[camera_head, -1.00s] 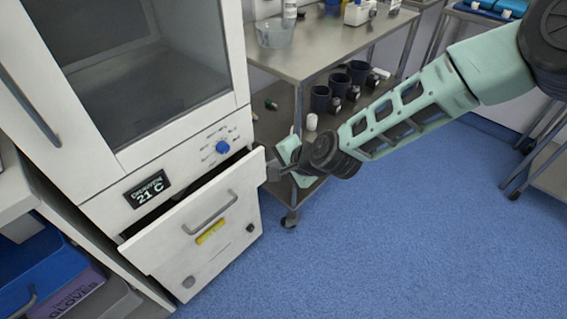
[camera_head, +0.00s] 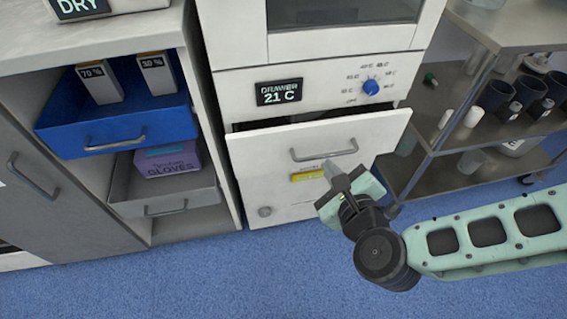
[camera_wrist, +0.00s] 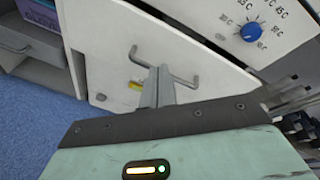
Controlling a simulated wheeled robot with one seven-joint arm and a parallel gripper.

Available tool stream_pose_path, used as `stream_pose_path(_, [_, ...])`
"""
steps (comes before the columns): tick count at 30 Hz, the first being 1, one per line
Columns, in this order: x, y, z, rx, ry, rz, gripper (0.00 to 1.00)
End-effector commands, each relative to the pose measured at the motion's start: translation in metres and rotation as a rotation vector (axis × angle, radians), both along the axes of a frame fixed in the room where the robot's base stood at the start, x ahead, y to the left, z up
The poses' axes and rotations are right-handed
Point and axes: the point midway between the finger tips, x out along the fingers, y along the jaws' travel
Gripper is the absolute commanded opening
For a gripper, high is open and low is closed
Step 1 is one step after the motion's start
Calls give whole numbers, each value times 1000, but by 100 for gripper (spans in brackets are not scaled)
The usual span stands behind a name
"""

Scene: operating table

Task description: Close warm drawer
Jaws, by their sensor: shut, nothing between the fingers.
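The warm drawer (camera_head: 262,158) is a white drawer front with a grey bar handle (camera_head: 323,152) and a yellow label. It stands slightly open under the panel with the "21 C" display (camera_head: 279,92) and blue knob; a dark gap shows above its top edge. My gripper (camera_head: 331,170) is shut and empty, in front of the drawer just below the handle. In the wrist view the closed fingers (camera_wrist: 158,84) point at the drawer front (camera_wrist: 112,50) and overlap the handle (camera_wrist: 184,80). I cannot tell whether they touch it.
A blue open bin (camera_head: 118,128) with boxes and a grey bin with a purple gloves box (camera_head: 168,165) sit in the shelf at left. A metal trolley (camera_head: 430,175) with dark cups stands at right. The blue floor (camera_head: 200,285) in front is clear.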

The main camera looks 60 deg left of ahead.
Motion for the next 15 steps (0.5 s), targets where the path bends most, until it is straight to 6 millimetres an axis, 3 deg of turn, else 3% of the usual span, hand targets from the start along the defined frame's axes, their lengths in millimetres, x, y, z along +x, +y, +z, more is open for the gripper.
stream_pose_path(1, [-24,2,-22,87,92,-20,0])
stream_pose_path(6, [-70,-2,-21,357,372,-95,0])
stream_pose_path(10, [-84,-7,-15,470,496,-123,0])
stream_pose_path(15, [-86,-2,-10,508,535,-130,0])
